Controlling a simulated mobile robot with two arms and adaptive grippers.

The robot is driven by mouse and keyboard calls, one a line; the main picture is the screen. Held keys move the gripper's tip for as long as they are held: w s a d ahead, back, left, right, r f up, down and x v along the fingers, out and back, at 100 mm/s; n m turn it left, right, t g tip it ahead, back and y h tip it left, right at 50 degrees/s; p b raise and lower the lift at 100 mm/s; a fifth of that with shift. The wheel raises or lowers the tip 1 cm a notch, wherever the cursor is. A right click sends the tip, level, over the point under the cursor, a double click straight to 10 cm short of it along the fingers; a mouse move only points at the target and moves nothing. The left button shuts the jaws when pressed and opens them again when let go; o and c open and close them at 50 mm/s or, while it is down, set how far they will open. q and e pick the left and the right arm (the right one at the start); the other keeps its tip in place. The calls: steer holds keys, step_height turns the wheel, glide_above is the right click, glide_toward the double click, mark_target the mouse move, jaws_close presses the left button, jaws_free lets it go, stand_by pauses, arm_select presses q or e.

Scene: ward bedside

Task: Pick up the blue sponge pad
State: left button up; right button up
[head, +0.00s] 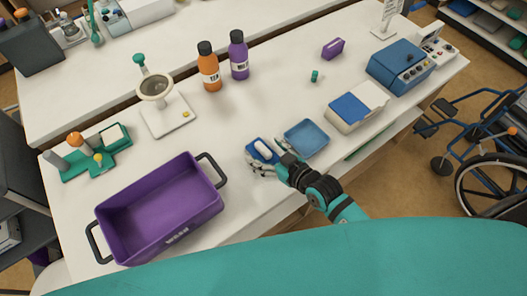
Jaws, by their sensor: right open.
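A small blue pad (256,148), which looks like the blue sponge pad, lies on the white table near its front edge. A small white piece shows on or just over it; I cannot tell which. My right gripper (264,161) is open, its fingers at the near and right sides of the pad and hiding part of it. I cannot tell whether they touch it. My left gripper is not in view.
A blue tray (318,149) sits close to the right of my right gripper. A purple bin (207,208) with dark handles stands at the left. A white box with a blue top (345,109), an orange bottle (209,70) and a purple bottle (239,58) stand farther back. The table's middle is clear.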

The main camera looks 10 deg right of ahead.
mark_target(260, 147)
steer(key=x, duration=0.3)
steer(key=shift+w+f, duration=0.2)
steer(key=shift+w, duration=0.2)
steer(key=shift+s, duration=0.1)
steer(key=shift+c, duration=0.9)
steer(key=c, duration=1)
steer(key=shift+c, duration=0.2)
steer(key=shift+r, duration=0.1)
